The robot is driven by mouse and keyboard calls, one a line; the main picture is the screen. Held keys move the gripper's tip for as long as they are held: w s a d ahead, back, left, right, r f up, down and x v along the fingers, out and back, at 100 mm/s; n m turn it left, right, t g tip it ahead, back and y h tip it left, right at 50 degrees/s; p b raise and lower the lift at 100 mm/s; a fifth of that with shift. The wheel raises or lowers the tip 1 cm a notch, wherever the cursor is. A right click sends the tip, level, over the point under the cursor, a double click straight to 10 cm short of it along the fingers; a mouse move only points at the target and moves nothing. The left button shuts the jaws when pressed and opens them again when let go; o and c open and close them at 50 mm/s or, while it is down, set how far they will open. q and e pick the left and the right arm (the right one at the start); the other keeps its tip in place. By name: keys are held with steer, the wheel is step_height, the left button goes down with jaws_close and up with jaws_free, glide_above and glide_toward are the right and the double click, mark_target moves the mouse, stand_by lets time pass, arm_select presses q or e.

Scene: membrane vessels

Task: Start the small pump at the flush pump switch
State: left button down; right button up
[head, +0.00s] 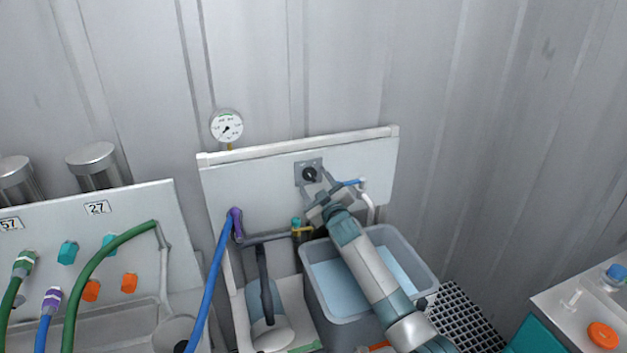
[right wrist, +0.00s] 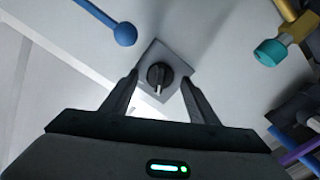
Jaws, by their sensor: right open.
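The flush pump switch is a black rotary knob (head: 310,174) on a grey square plate on the upright white panel (head: 250,178). In the right wrist view the knob (right wrist: 159,76) sits on its plate (right wrist: 172,59), with a pale mark on its lower part. My right gripper (head: 317,185) is in front of the panel at the switch. Its fingers are open, one to each side of the knob in the right wrist view (right wrist: 160,88), and nothing is held. I cannot tell whether the fingers touch the plate. My left gripper is not in view. The small pump (head: 270,325) appears to stand below the panel.
A grey tub (head: 427,272) of bluish liquid stands under my right arm. A pressure gauge (head: 227,126) rises above the panel. A blue hose (head: 208,290) joins a purple fitting at the panel's left. A teal-handled valve (right wrist: 270,52) is near the switch.

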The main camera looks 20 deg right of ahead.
steer(key=shift+w, duration=0.3)
steer(key=c, duration=1)
steer(key=shift+c, duration=0.2)
steer(key=shift+m, duration=0.5)
steer(key=m, duration=1.1)
steer(key=shift+a+p, duration=0.1)
steer(key=shift+p, duration=0.2)
